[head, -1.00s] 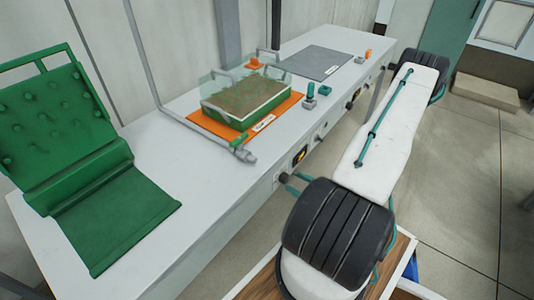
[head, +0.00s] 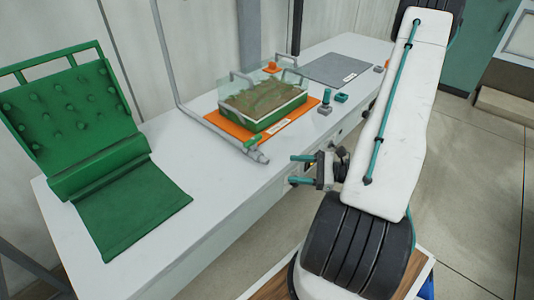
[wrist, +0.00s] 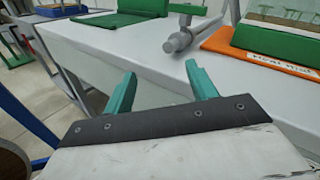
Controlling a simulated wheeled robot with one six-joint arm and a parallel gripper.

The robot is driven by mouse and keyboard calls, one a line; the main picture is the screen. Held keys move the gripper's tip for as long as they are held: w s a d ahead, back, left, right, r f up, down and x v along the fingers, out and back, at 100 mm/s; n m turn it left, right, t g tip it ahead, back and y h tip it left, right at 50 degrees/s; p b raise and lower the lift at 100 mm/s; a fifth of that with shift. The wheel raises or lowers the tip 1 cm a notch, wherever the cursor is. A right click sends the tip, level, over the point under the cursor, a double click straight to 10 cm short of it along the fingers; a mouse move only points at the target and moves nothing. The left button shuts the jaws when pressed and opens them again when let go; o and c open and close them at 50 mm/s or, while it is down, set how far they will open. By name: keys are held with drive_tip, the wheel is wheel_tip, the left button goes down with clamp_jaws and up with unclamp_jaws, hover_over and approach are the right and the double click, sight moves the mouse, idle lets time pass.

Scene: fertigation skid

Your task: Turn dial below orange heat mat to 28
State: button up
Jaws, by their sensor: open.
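The orange heat mat (head: 228,127) lies on the white bench, with a clear-covered green tray (head: 262,118) of soil on it. In the wrist view the mat's labelled corner (wrist: 262,62) shows at the upper right. My gripper (head: 292,169) is open and empty, beside the bench's front face below the mat. In the wrist view its teal fingers (wrist: 160,73) are spread with nothing between them, pointing toward the bench front. I cannot make out the dial; my gripper and wrist cover much of the front face there in the head view.
A grey pipe with a green-handled valve (head: 252,144) runs along the mat's left side. A grey mat (head: 340,68) lies farther back. Small teal-topped fittings (head: 326,100) stand near the front edge.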

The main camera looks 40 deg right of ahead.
drive_tip(key=a+r+n+g+y, duration=0.1)
drive_tip(key=a+r+n+g, duration=1.1)
drive_tip(key=r, duration=0.1)
drive_tip(key=shift+w+a+r+y, duration=0.2)
drive_tip(key=shift+w+a+y, duration=0.05)
drive_tip(key=shift+y, duration=0.05)
drive_tip(key=s+a+r+n+h, duration=0.4)
drive_tip(key=s+r+n+h, duration=0.1)
drive_tip(key=r+n+h, duration=0.1)
drive_tip(key=s+a+r+n+h, duration=0.4)
drive_tip(key=s+r+n+h, duration=0.1)
drive_tip(key=r+n+h, duration=0.1)
wheel_tip(320, 180, up, 2)
drive_tip(key=shift+r+n+h, duration=0.2)
drive_tip(key=shift+n+h, duration=0.1)
drive_tip(key=shift+n, duration=0.3)
